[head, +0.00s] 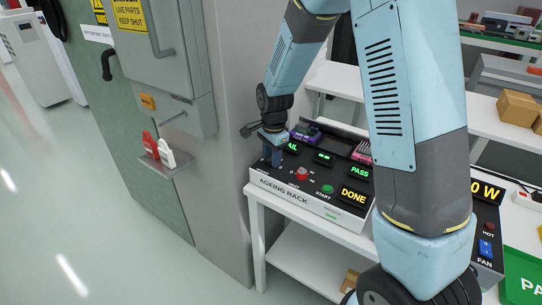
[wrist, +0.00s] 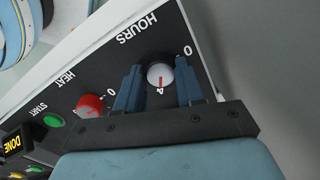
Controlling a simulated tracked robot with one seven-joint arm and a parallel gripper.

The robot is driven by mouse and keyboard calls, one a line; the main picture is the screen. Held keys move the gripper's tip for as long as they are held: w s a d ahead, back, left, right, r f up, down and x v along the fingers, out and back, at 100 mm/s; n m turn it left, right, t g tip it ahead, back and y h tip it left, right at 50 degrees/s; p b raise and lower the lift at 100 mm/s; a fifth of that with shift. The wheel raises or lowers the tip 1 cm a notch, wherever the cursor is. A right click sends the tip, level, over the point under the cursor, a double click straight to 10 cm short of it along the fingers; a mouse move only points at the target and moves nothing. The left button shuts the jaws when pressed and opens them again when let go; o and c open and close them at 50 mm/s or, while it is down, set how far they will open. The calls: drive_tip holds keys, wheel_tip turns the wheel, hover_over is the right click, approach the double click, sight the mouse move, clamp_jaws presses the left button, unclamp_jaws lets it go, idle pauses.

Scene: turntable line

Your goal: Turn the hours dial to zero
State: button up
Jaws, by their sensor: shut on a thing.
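The hours dial (wrist: 160,77) is a round pale knob with a red pointer line, on the dark sloping panel of the ageing rack (head: 290,196). In the wrist view its line points down the picture to a mark that looks like 4; the 0 mark lies to its upper right. My gripper (wrist: 159,68) has one finger on each side of the dial and is shut on it. In the head view my gripper (head: 272,153) is at the rack's left end and hides the dial.
The red heat knob (head: 302,174) and green start button (head: 327,189) sit close to the right of my gripper. A lit DONE display (head: 354,196) is further right. A grey cabinet (head: 165,65) with a padlock shelf stands to the left. A white table (head: 300,220) bears the rack.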

drive_tip(key=shift+a, duration=0.1)
drive_tip(key=shift+w+r+n, duration=0.1)
drive_tip(key=shift+n, duration=0.2)
drive_tip(key=n, duration=0.3)
drive_tip(key=shift+w+n, duration=0.1)
drive_tip(key=shift+n, duration=0.3)
drive_tip(key=n, duration=0.7)
drive_tip(key=shift+w+g, duration=0.1)
drive_tip(key=shift+g, duration=0.2)
drive_tip(key=n, duration=0.6)
drive_tip(key=shift+n, duration=0.3)
drive_tip(key=n, duration=0.5)
drive_tip(key=shift+n+g, duration=0.3)
drive_tip(key=shift+n, duration=0.1)
drive_tip(key=o, duration=1)
